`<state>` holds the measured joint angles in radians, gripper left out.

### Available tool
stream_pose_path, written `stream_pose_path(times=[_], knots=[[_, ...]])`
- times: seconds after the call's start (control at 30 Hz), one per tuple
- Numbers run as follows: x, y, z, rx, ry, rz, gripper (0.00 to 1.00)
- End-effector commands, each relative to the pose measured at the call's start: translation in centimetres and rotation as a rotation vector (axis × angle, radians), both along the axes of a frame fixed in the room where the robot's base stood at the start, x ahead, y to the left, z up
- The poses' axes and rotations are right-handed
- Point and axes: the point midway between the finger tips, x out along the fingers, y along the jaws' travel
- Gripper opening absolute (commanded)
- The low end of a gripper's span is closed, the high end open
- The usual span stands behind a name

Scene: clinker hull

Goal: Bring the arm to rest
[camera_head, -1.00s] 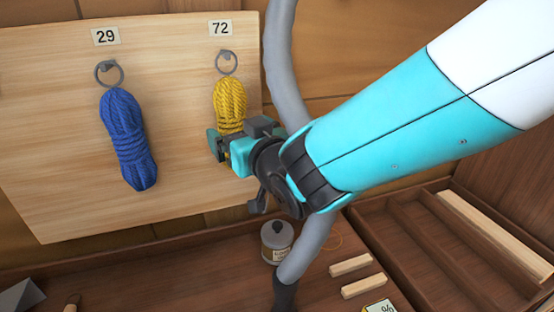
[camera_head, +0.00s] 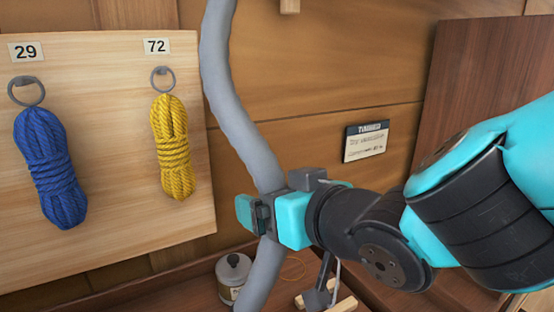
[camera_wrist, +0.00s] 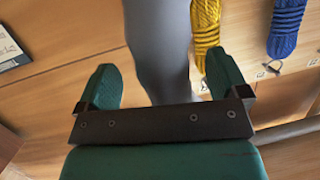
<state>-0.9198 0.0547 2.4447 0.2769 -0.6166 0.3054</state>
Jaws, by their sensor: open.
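My gripper (camera_head: 250,214) is open and empty, to the right of the pale board and apart from both ropes. My arm reaches in from the right, bent at a dark wrist joint. In the wrist view the two green fingers of my gripper (camera_wrist: 163,80) stand wide apart. A yellow rope coil (camera_head: 172,148) hangs from a ring under label 72, and a blue rope coil (camera_head: 50,170) hangs from a ring under label 29. Both coils also show at the top right of the wrist view, yellow (camera_wrist: 206,25) and blue (camera_wrist: 288,25).
A thick grey tube (camera_head: 225,95) runs top to bottom just behind my gripper and shows between the fingers in the wrist view (camera_wrist: 158,40). A lidded jar (camera_head: 233,272) stands below. A label plate (camera_head: 366,141) is on the wall; the wall around it is clear.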

Motion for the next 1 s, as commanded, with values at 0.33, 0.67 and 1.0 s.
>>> stream_pose_path(times=[0.33,0.67,1.0], knots=[[-5.1,-11.1,-5.5,-0.283,0.618,-0.030,0.93],[-13.2,-15.9,-5.6,-0.462,0.928,0.157,0.93],[-14.2,-16.3,-5.5,-0.483,0.956,0.185,0.93]])
